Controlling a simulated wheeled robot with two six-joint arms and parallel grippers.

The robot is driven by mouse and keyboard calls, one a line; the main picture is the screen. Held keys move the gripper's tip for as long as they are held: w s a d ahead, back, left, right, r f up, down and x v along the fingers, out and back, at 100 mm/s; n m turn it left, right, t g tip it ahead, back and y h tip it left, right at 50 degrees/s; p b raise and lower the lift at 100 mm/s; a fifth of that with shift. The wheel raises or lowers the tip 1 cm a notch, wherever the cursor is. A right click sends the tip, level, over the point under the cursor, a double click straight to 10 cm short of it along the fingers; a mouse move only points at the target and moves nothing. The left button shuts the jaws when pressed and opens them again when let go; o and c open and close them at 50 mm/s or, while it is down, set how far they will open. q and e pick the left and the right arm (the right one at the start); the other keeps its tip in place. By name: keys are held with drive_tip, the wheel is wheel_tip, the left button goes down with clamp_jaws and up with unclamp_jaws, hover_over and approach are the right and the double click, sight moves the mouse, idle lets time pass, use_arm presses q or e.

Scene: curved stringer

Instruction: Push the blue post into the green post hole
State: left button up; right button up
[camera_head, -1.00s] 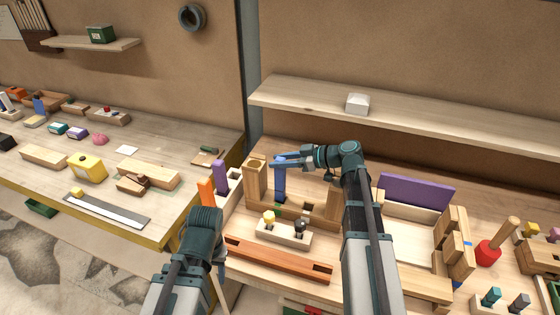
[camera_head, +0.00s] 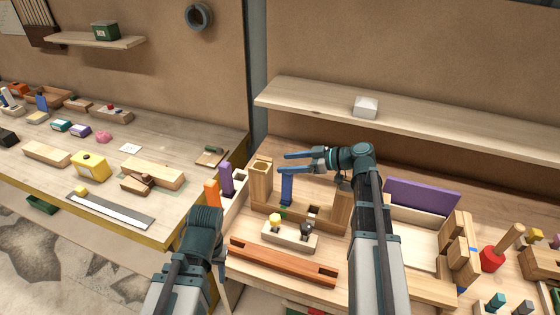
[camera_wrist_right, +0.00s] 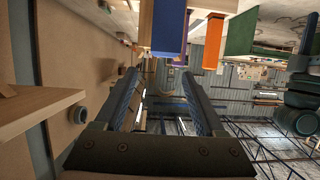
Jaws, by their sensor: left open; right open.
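The blue post (camera_head: 287,187) stands upright in the wooden frame on the right bench, with its lower end at the green-marked spot (camera_head: 283,213). How deep it sits in the hole cannot be told. My right gripper (camera_head: 286,163) is open and empty, its fingers spread level near the top of the post. In the right wrist view the open fingers (camera_wrist_right: 160,75) hold nothing, and the blue post (camera_wrist_right: 168,25) is above them in the picture. My left gripper (camera_head: 205,222) is low at the left, pointing away; its fingertips are hidden.
An orange post (camera_head: 211,194) and a purple post (camera_head: 226,178) stand left of the frame (camera_head: 262,187). A red mallet (camera_head: 492,259) is at the right. A shelf (camera_head: 420,120) runs behind.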

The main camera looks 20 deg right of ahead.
use_arm(q)
drive_tip(key=r, duration=0.1)
drive_tip(key=d+r+p, duration=0.1)
drive_tip(key=s+r+p, duration=0.1)
drive_tip(key=shift+d+r, duration=0.25)
drive_tip(key=shift+r, duration=0.1)
use_arm(e)
drive_tip(key=v, duration=1.2)
drive_tip(key=shift+s+d+f, duration=0.25)
drive_tip(key=shift+f, duration=0.1)
drive_tip(key=shift+a, duration=0.1)
drive_tip(key=s+a+f+m+g+h, duration=0.1)
drive_tip(key=s+a+f+g+h, duration=0.2)
drive_tip(key=a, duration=0.5)
drive_tip(key=s+a+f+m+g, duration=0.2)
drive_tip(key=a+f+g, duration=0.1)
drive_tip(key=a+f, duration=0.4)
drive_tip(key=s+a+f+m+g+h, duration=0.1)
drive_tip(key=s+a+f+m+h, duration=0.3)
drive_tip(key=s+a+h, duration=0.5)
drive_tip(key=s+h, duration=0.1)
drive_tip(key=s, duration=0.2)
drive_tip(key=shift+m+g, duration=0.4)
